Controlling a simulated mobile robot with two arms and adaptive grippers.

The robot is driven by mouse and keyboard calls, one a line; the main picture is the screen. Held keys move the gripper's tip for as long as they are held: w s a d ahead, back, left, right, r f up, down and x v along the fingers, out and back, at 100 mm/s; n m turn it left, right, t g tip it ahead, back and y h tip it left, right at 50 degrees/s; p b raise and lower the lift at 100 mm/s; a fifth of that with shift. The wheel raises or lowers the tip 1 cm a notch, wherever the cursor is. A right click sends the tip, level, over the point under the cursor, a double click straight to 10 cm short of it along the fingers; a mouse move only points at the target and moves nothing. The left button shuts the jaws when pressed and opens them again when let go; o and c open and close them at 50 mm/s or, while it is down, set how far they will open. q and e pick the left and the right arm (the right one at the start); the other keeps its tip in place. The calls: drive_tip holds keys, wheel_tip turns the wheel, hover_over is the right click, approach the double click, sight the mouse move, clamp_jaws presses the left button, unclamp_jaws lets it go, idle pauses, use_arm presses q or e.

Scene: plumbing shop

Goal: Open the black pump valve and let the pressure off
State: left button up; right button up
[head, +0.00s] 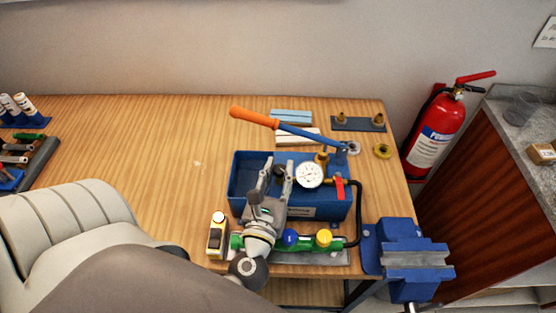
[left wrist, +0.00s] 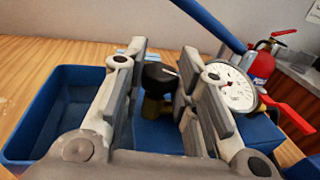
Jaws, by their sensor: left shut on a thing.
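The blue test pump (head: 238,193) stands on the wooden bench, its tank open at the top. Its black valve knob (left wrist: 159,74) sits on a brass stem; in the head view the knob (head: 279,171) shows only partly. My left gripper (head: 277,174) reaches over the tank and is shut on the black knob, with a finger on each side of it. The round white pressure gauge (head: 309,175) is just right of the gripper and also shows in the left wrist view (left wrist: 232,88); its needle is too small to read. My right gripper is out of view.
The blue pump lever with orange grip (head: 254,118) slants above the tank. A red valve lever (head: 339,188) and black hose (head: 358,214) are at right. A green pipe piece (head: 308,244) lies in front, beside a blue vise (head: 402,234).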

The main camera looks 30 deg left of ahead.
use_arm(q)
drive_tip(key=o, duration=1)
